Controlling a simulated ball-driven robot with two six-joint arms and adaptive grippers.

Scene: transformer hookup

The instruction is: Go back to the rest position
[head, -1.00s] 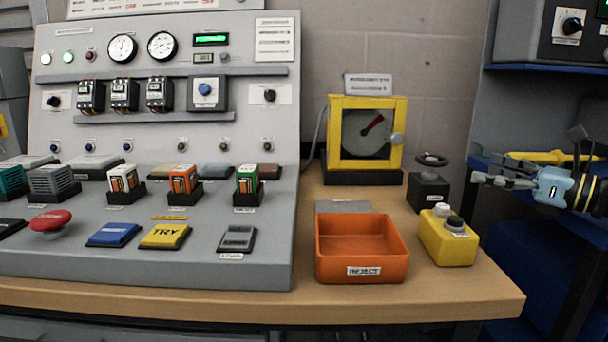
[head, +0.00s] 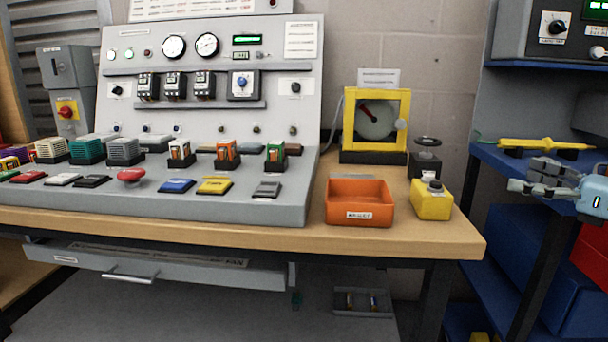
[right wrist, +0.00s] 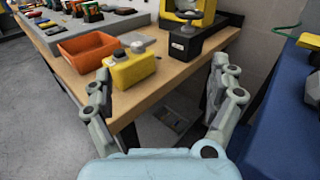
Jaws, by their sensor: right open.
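My right gripper (head: 545,178) is at the right edge of the head view, in front of the blue shelf and to the right of the bench. In the right wrist view my right gripper (right wrist: 160,105) has its fingers spread wide with nothing between them. Beyond the fingers are the bench corner and a yellow button box (right wrist: 132,68), apart from the gripper as far as I can tell. My left gripper is in neither view.
The wooden bench (head: 420,238) carries a grey control panel (head: 75,205), an orange reject bin (head: 358,203), the yellow button box (head: 432,203) and a yellow-framed dial case (head: 376,120). A blue shelf (head: 490,155) with a yellow tool (head: 545,145) stands right. Floor shows beside the bench.

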